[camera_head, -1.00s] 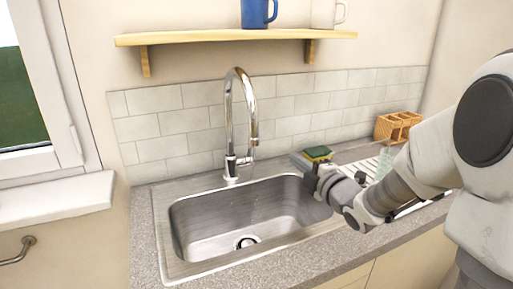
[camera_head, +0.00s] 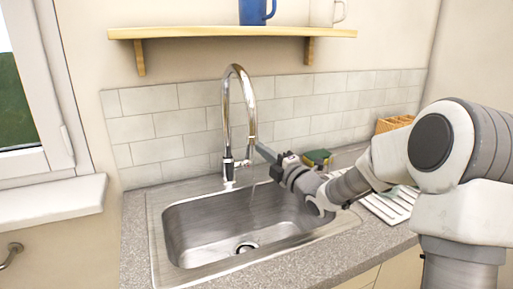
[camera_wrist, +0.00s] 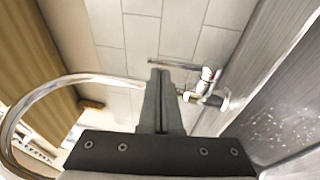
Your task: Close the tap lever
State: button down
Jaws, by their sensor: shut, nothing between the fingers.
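The chrome tap (camera_head: 228,120) stands behind the sink, with a tall curved spout. It also shows in the wrist view, with its body (camera_wrist: 212,92) right of my fingers. A thin bar that looks like the tap lever (camera_wrist: 185,65) runs left from the body, just beyond my fingertips. My gripper (camera_head: 261,150) is shut and empty, its fingers pointing left toward the tap just right of the spout. In the wrist view the shut fingers (camera_wrist: 160,73) overlap the bar's line; I cannot tell whether they touch. A faint streak like running water (camera_head: 253,192) shows below the spout.
The steel sink (camera_head: 215,225) lies in front of the tap. A wooden shelf (camera_head: 215,32) with a blue mug (camera_head: 254,11) hangs above.

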jog(key=x, duration=0.3)
jog(key=shift+w, duration=0.15)
